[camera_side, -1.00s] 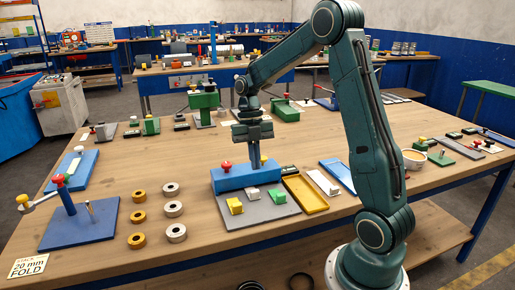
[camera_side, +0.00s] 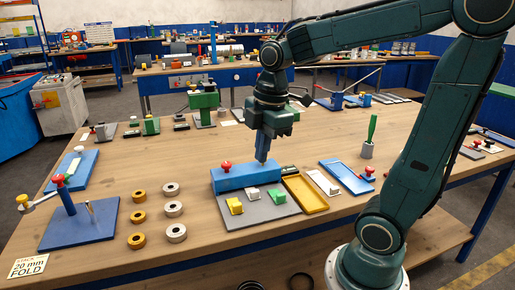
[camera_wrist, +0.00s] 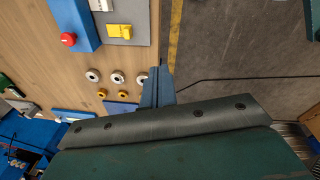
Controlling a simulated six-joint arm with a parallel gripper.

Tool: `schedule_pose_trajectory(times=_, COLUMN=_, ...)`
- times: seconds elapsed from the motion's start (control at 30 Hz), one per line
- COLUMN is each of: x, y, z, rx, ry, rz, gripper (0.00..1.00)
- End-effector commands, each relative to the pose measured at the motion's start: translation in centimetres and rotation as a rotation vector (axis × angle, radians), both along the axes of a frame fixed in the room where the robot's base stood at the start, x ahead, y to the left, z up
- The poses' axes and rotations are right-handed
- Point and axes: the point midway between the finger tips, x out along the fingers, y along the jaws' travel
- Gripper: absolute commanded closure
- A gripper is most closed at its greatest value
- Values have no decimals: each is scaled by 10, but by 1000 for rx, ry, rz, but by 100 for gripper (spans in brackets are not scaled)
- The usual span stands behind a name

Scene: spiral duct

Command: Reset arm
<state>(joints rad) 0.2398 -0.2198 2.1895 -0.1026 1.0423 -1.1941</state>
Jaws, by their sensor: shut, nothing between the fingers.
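My gripper (camera_side: 262,158) has its blue fingers pointing down and pressed together, with nothing between them. In the side view its tips show at the back right edge of the blue block (camera_side: 240,180) with a red knob; I cannot tell whether they touch it. In the wrist view my gripper (camera_wrist: 152,72) is shut and empty, with the bench edge and floor behind its fingers. The blue block (camera_wrist: 75,18) is at the upper left there.
Steel rings (camera_side: 173,209) and brass rings (camera_side: 138,217) lie left of a grey plate (camera_side: 260,210). A blue stand (camera_side: 80,228) with a post is farther left. A yellow tray (camera_side: 306,193) lies to the right. A green-handled tool (camera_side: 372,130) stands upright behind.

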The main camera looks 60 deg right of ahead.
Motion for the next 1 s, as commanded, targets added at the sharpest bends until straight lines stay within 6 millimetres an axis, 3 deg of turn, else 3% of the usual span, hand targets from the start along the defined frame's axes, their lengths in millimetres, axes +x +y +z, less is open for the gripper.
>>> schedule_pose_trajectory(times=0.3, x=-35, y=25, z=13, rx=53, ry=-129, rz=-375, gripper=100)
schedule_pose_trajectory(times=0.7, x=-76, y=44, z=16, rx=215, ry=-271, rz=-826, gripper=100)
schedule_pose_trajectory(times=1.0, x=-90, y=49, z=13, rx=303, ry=-312, rz=-995, gripper=100)
